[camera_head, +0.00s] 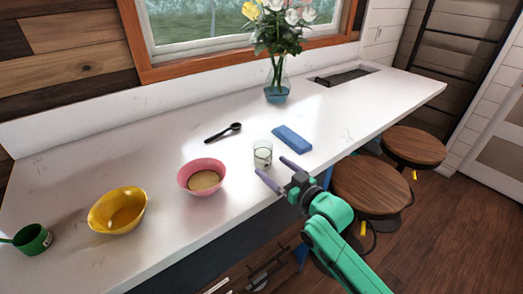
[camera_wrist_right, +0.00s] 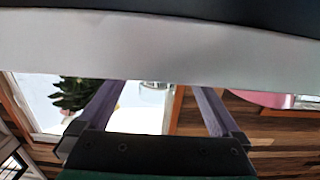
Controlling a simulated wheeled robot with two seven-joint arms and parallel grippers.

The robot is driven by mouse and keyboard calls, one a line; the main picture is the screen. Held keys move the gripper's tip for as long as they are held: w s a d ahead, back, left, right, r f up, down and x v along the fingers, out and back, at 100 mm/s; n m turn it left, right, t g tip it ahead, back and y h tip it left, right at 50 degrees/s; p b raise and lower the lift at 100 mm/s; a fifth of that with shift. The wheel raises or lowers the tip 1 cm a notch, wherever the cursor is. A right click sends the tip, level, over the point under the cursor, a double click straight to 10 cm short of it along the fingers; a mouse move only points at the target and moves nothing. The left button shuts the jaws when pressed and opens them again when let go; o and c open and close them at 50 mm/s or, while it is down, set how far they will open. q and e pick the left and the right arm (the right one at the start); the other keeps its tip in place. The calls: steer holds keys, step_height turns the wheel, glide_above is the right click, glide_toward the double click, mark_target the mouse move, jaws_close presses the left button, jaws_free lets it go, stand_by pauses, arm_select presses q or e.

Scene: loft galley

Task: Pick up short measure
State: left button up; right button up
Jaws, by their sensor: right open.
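A small clear glass (camera_head: 262,154), which may be the short measure, stands upright on the white counter (camera_head: 330,122) near its front edge. A green cup with a handle (camera_head: 33,239) stands at the far left of the counter. My right gripper (camera_head: 274,169) is open and empty, just in front of the glass and apart from it, at the counter's front edge. In the right wrist view, part of the glass (camera_wrist_right: 157,86) shows between the two spread fingers. My left gripper is in neither view.
A pink bowl (camera_head: 190,172) and a yellow bowl (camera_head: 107,222) stand left of the glass. A blue block (camera_head: 292,139) lies right of it, a black spoon (camera_head: 222,132) behind. A flower vase (camera_head: 277,88) stands at the back. Wooden stools (camera_head: 368,185) stand in front.

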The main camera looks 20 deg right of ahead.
mark_target(269, 160)
steer(key=w, duration=0.1)
steer(key=w+p, duration=0.1)
steer(key=w+a+r+p, duration=0.1)
steer(key=shift+w+a+r, duration=0.1)
steer(key=shift+w, duration=0.25)
steer(key=shift+w+a+f, duration=0.2)
steer(key=shift+w+a, duration=0.05)
steer(key=shift+w, duration=0.2)
steer(key=shift+w+a+f, duration=0.2)
steer(key=shift+w, duration=0.25)
steer(key=shift+w+f, duration=0.1)
steer(key=shift+f, duration=0.05)
steer(key=c, duration=0.9)
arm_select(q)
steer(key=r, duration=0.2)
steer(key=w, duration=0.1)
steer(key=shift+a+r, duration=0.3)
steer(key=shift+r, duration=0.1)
arm_select(e)
steer(key=c, duration=0.6)
arm_select(q)
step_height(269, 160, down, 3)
steer(key=b, duration=0.3)
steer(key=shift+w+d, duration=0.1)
arm_select(e)
step_height(269, 160, up, 20)
steer(key=shift+r, duration=0.1)
